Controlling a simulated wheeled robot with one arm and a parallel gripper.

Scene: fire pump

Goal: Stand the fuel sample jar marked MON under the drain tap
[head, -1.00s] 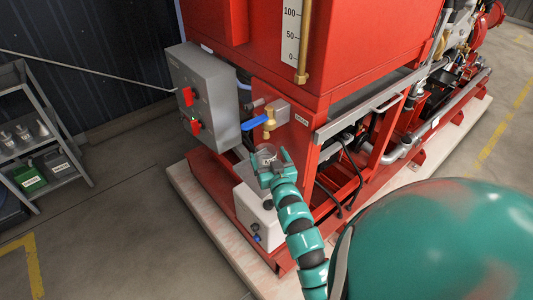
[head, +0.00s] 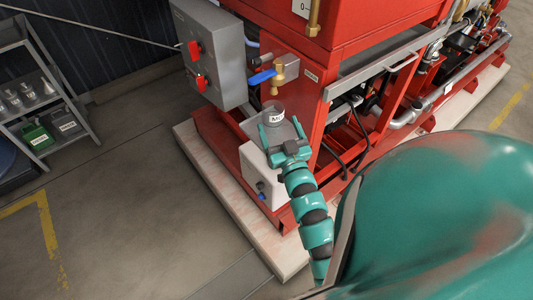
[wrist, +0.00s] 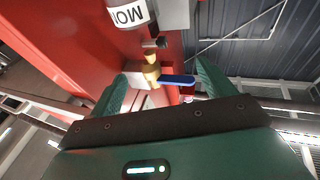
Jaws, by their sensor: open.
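The jar marked MON (head: 274,116) is upright just below the brass drain tap (head: 277,76) with its blue lever. It appears to stand on the pale box top beside the red frame; its base is partly hidden. Its white label (wrist: 128,12) reads MON at the top of the wrist view, beside the tap (wrist: 152,72). My gripper (head: 281,132) is open, its two fingers spread on the near side of the jar. No contact shows. In the wrist view the space between the fingers holds no object.
A grey control box (head: 210,50) with red switches juts out left of the tap. A white box (head: 257,172) sits on the red skid below. A shelf rack (head: 40,95) with glass jars and labelled boxes stands far left. Open floor lies between.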

